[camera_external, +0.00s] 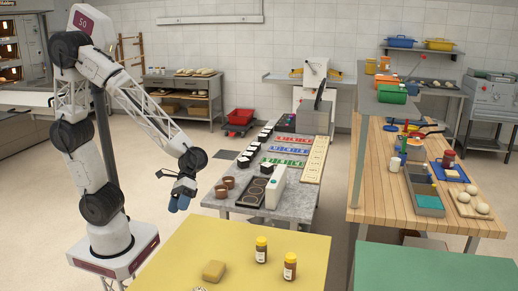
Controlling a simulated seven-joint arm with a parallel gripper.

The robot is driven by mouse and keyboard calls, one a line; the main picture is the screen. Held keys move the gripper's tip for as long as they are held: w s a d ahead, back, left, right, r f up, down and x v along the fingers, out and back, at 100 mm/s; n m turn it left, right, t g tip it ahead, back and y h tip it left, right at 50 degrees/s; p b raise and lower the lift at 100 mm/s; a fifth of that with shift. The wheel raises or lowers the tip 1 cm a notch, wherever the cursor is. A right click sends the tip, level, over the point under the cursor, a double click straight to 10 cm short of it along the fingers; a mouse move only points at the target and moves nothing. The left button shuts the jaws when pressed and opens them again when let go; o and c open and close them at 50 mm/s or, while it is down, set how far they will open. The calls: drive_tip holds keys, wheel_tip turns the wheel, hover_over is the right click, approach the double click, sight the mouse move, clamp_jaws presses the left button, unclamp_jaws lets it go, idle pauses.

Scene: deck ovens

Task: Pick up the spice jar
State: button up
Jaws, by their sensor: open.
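Two small brown jars with yellow lids stand upright on the yellow tabletop (195,250) at the bottom of the view. One jar (261,250) is a little further back; the other jar (290,267) is nearer and to its right, with a pale label. They look like spice jars and stand apart from each other. My gripper (179,204) hangs pointing down, left of the jars and above the far left edge of the yellow table. It is open, and no object shows between its bluish fingers. It touches neither jar.
A tan block (214,271) lies on the yellow table left of the jars. A grey table (300,205) with brown cups (221,191), trays and a white box (279,181) stands behind. A green surface (430,270) is at right, beside a cluttered wooden bench (385,205).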

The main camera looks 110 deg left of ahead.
drive_tip(key=w+a+f+n+t+h, duration=0.2)
drive_tip(key=w+f+n+t+h, duration=0.4)
drive_tip(key=w, duration=0.7)
drive_tip(key=n+t+y, duration=0.5)
drive_tip(key=n+t, duration=0.3)
drive_tip(key=n, duration=0.5)
approach(262, 250)
drive_tip(key=shift+w+a+f, duration=0.45)
drive_tip(key=shift+w+f, duration=0.2)
drive_tip(key=shift+f, duration=0.15)
drive_tip(key=shift+w+d, duration=0.1)
drive_tip(key=shift+d, duration=0.05)
drive_tip(key=shift+x, duration=1.15)
drive_tip(key=shift+x, duration=2.6)
drive_tip(key=shift+d, duration=0.15)
